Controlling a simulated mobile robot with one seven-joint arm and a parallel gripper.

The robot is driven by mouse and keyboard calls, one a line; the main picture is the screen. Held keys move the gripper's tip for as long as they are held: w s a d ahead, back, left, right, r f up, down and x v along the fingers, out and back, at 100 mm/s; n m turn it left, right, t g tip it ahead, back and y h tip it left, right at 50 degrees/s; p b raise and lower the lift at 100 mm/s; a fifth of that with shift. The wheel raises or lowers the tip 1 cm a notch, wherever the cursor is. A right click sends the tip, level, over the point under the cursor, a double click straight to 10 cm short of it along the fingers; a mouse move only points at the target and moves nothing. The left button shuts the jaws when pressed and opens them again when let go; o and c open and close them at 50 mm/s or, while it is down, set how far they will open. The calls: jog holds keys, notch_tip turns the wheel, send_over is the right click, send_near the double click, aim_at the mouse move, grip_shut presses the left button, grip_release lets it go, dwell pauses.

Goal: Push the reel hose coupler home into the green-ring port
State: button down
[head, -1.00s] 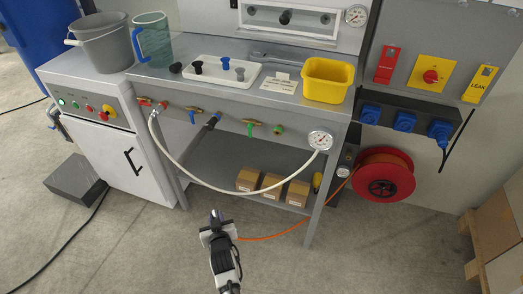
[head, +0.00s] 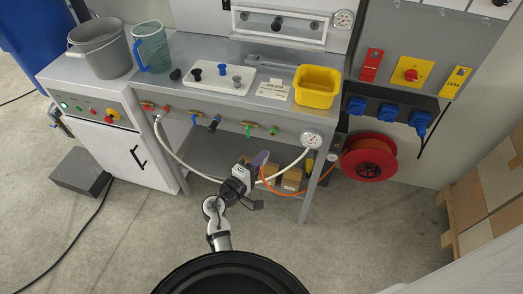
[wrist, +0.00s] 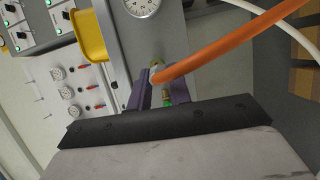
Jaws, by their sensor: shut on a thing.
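My gripper (head: 260,160) is in front of the bench, below and just left of the dial gauge. In the wrist view its two purple fingers (wrist: 160,90) are closed around the end of the orange reel hose (wrist: 215,52). The coupler itself is mostly hidden by the fingers and hose. The green-ring port (head: 273,130) is on the bench front, above my gripper in the head view. Whether the coupler touches the port cannot be told.
A brass valve with a green handle (head: 248,128) is beside the port on the left. The dial gauge (head: 311,141) and its white hose (head: 185,163) are close to my gripper. The red hose reel (head: 369,157) is at the right. Cardboard boxes (head: 292,180) stand on the lower shelf.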

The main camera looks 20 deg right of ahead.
jog(key=shift+d+r, duration=0.2)
jog(key=shift+r, duration=0.45)
jog(key=shift+w+d, duration=0.8)
jog(key=shift+w, duration=0.35)
jog(key=shift+w+d, duration=0.75)
jog(key=shift+w, duration=0.35)
jog(key=shift+f+b, duration=0.1)
jog(key=shift+b, duration=0.4)
jog(key=shift+w+d, duration=0.2)
jog(key=shift+w, duration=0.15)
jog(key=c, duration=1.2)
grip_release()
jog(key=shift+s+a, duration=0.75)
jog(key=shift+s, duration=0.35)
jog(key=shift+s+a, duration=0.8)
jog(key=shift+s, duration=0.35)
jog(key=shift+s+a, duration=0.75)
jog(key=shift+s, duration=0.35)
